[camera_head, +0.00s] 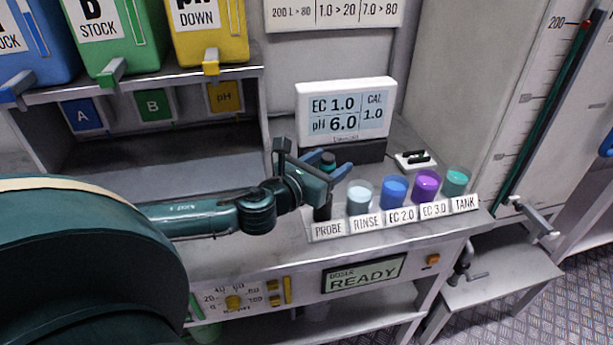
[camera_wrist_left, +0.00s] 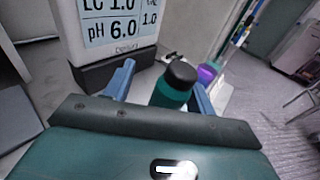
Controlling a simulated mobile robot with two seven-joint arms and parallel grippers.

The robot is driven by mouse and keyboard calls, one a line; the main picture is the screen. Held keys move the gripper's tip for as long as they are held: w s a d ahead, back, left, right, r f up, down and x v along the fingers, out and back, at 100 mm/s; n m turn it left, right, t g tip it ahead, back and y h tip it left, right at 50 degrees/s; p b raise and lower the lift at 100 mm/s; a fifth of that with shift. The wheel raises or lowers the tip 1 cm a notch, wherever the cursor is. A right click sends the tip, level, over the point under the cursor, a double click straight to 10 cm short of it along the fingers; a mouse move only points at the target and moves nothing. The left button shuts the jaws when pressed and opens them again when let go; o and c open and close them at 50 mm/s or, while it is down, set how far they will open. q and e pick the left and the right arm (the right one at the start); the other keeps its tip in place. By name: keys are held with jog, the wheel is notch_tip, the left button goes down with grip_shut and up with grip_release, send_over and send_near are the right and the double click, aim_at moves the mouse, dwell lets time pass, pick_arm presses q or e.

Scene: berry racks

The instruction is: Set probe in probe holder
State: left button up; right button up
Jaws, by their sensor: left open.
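The probe shows a black cap and teal body. Its top stands between the fingers of my left gripper (camera_head: 335,168) in the head view. In the left wrist view, the probe (camera_wrist_left: 175,84) rises upright between the two blue fingertips of the left gripper (camera_wrist_left: 162,88), nearer the right one. The left gripper is open. The dark probe holder (camera_head: 322,212) stands behind the PROBE label, directly below the gripper. The gripper hides the probe's middle, so I cannot tell how it sits in the holder. My right gripper is not in view.
Right of the holder stand the rinse cup (camera_head: 360,197), blue EC 2.0 cup (camera_head: 394,192), purple EC 3.0 cup (camera_head: 426,186) and teal tank cup (camera_head: 456,182). The meter (camera_head: 344,112) stands behind. A shelf with stock bottles overhangs at left.

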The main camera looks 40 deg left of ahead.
pick_arm(q)
jog(key=s+r+p, duration=0.1)
jog(key=s, duration=1.1)
jog(key=shift+a, duration=0.3)
jog(key=shift+s+r, duration=0.1)
jog(key=shift+s, duration=0.05)
